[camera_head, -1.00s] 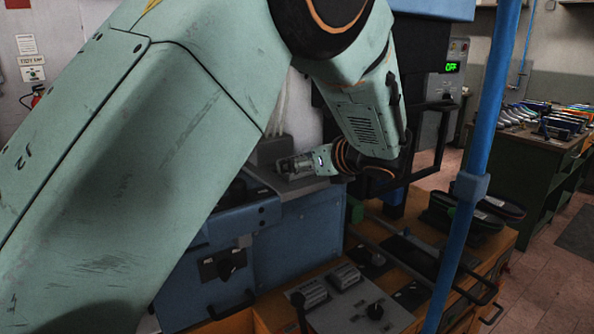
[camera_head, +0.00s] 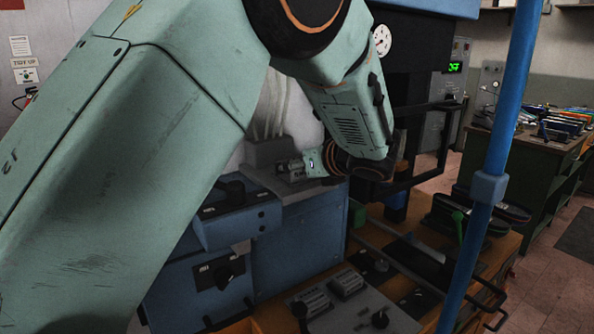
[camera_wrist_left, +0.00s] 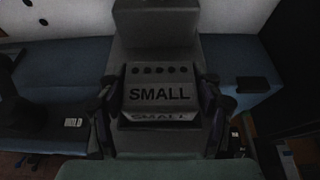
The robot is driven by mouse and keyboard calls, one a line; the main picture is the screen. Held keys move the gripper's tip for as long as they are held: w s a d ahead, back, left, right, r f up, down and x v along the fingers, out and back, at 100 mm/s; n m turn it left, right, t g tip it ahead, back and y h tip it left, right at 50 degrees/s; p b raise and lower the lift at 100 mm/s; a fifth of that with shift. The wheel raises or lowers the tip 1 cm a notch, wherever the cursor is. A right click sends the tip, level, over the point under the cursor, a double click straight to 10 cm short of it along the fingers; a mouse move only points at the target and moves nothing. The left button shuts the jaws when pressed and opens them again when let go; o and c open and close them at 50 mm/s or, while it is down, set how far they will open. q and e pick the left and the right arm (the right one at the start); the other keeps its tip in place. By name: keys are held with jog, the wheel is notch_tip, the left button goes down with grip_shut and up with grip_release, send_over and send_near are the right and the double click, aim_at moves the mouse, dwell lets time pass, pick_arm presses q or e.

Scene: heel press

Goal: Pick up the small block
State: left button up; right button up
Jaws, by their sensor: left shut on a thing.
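The small block (camera_wrist_left: 160,94) is dark grey, with SMALL on its face and a row of dark holes above the lettering. It fills the middle of the left wrist view. My left gripper (camera_wrist_left: 160,104) has a dark finger on each side of it and is shut on it. In the head view my left gripper (camera_head: 291,167) is small, over a grey ledge on the blue machine. The block is hard to make out there, and whether it still touches the grey surface under it cannot be told. My right gripper is in neither view.
The blue machine (camera_head: 298,232) stands under the gripper. A black frame (camera_head: 408,185) stands close right of my wrist. A blue post (camera_head: 489,187) rises in front at right. A control panel (camera_head: 352,307) lies below. A bench with tools (camera_head: 540,160) stands at the far right.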

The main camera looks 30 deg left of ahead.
pick_arm(q)
jog(key=shift+w+d, duration=0.1)
jog(key=shift+c, duration=0.7)
jog(key=shift+s+r, duration=0.15)
jog(key=shift+s, duration=0.15)
jog(key=c, duration=0.3)
jog(key=shift+w+d, duration=0.1)
jog(key=shift+w, duration=0.05)
jog(key=c, duration=0.4)
